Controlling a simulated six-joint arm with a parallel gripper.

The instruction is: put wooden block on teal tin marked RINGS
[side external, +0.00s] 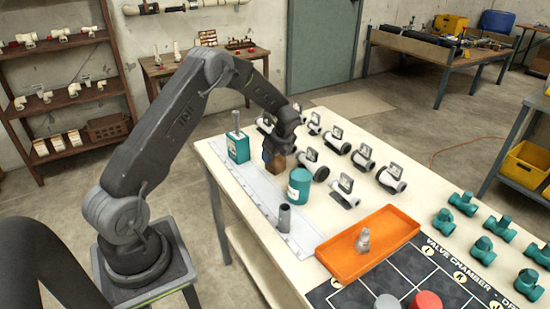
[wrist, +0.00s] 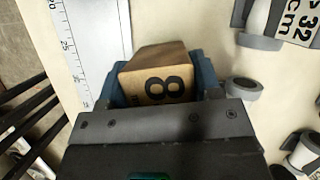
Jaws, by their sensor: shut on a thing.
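The wooden block (side external: 277,166) is held between the fingers of my gripper (side external: 272,153) over the far left part of the table. In the wrist view the block (wrist: 157,82) shows a dark figure 8 and sits between the blue fingertips (wrist: 160,84). I cannot tell whether it touches the table. A round teal tin (side external: 299,187) with a pale label stands just right of and nearer than the block. A square teal container (side external: 238,149) with a label stands left of the block. The lettering on both is too small to read, so I cannot tell which says RINGS.
A grey tube (side external: 284,218) stands upright near the ruler strip (side external: 262,208). Several white pipe pieces with tags (side external: 345,191) lie to the right. An orange tray (side external: 336,258) holds a metal fitting (side external: 363,240). Teal fittings (side external: 463,203) stand at the far right.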

